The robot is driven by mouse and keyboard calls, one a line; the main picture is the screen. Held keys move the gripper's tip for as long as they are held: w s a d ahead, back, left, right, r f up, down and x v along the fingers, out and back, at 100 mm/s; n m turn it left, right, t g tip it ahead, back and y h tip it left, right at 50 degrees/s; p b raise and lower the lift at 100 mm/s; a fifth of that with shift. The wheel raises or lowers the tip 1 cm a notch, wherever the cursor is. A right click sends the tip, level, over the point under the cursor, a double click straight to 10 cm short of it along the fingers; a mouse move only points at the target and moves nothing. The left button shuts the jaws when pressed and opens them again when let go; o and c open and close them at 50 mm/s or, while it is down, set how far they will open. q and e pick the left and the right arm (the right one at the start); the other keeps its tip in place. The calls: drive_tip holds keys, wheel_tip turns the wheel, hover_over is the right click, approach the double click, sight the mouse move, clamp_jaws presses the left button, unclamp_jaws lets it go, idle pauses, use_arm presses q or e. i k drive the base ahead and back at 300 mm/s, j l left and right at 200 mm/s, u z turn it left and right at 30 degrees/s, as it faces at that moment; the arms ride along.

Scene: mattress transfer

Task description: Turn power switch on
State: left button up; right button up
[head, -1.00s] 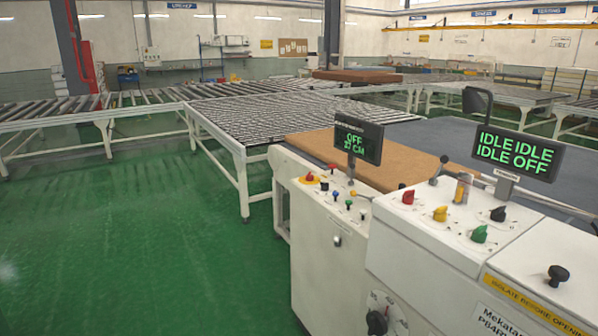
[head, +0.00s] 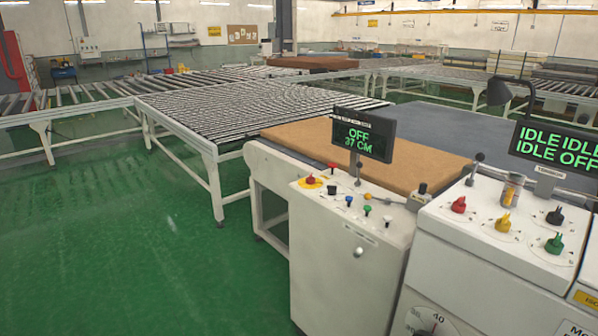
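A white control cabinet (head: 345,265) stands in the middle right. Its sloped top carries a red knob on a yellow disc (head: 310,181), a black switch (head: 332,190), and small blue, green, white and yellow controls. A display (head: 364,137) above it reads "OFF" and "37 CM". A second white console (head: 470,270) at right has red (head: 459,205), yellow (head: 503,223), green (head: 554,243) and black (head: 556,216) knobs. Its display (head: 560,146) reads "IDLE" and "OFF". I cannot tell which control is the power switch. Neither of my grippers is in view.
A brown mattress slab (head: 385,165) lies behind the cabinet. A roller conveyor table (head: 240,112) stands behind it at left, with more conveyors beyond. The green floor (head: 120,245) at left and front is clear. A black lever (head: 475,168) rises between the consoles.

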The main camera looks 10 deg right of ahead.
sight(310, 181)
drive_tip(key=i+j, duration=0.4)
drive_tip(key=i+j+z, duration=0.1)
drive_tip(key=i+j, duration=0.3)
drive_tip(key=j, duration=0.15)
